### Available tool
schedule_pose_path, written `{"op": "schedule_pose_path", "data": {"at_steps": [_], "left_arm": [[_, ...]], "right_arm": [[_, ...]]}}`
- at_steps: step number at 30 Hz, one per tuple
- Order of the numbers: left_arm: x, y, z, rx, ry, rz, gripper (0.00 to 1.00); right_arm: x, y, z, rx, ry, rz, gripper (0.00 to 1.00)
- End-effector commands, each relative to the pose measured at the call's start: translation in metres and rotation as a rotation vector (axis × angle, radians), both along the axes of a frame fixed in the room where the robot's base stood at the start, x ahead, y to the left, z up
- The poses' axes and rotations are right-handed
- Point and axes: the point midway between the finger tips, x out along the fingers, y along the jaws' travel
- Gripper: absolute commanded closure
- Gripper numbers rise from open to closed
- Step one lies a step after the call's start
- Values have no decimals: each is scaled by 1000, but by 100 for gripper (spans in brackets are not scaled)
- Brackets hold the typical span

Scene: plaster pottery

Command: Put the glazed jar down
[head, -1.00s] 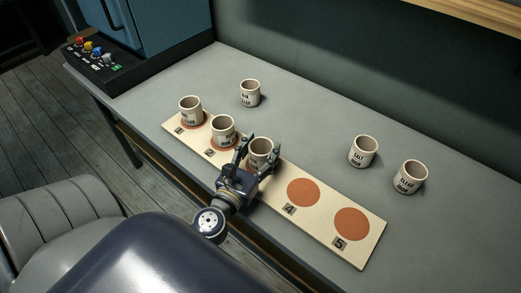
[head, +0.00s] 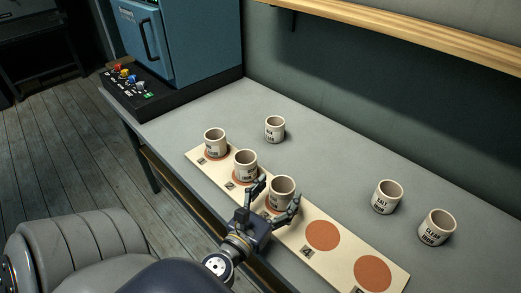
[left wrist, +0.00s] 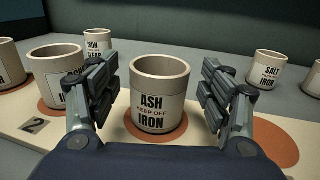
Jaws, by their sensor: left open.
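My left gripper (head: 273,207) is open around the jar labelled "ASH KEEP OFF IRON" (left wrist: 160,93). In the left wrist view its fingers stand apart on both sides of this jar, with a gap to each. The jar stands upright on the third terracotta circle of the cream board (head: 316,262); it also shows in the head view (head: 283,190). Two more jars stand on the circles to its left, one (head: 215,141) on the first and one (head: 245,165) on the second. Circles 4 (head: 322,235) and 5 (head: 373,273) are bare. My right gripper is not in view.
Behind the board, three jars stand on the grey table: one at the back left (head: 274,128), a "SALT" jar (head: 387,197) and a "CLEAR IRON" jar (head: 436,227) at the right. A blue cabinet (head: 185,40) stands at the table's left end. The table's middle is clear.

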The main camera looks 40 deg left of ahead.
Motion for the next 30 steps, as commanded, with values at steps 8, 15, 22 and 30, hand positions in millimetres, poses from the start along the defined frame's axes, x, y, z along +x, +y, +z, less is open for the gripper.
{"op": "schedule_pose_path", "data": {"at_steps": [8,15,22,30], "left_arm": [[-47,-6,-6,0,4,0,27],[-78,-11,-4,2,3,1,27],[-93,-13,-1,1,0,1,27],[-95,-13,1,0,-1,1,27]], "right_arm": [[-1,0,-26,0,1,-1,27],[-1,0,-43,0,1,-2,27],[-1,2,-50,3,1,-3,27],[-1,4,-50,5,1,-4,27]]}}
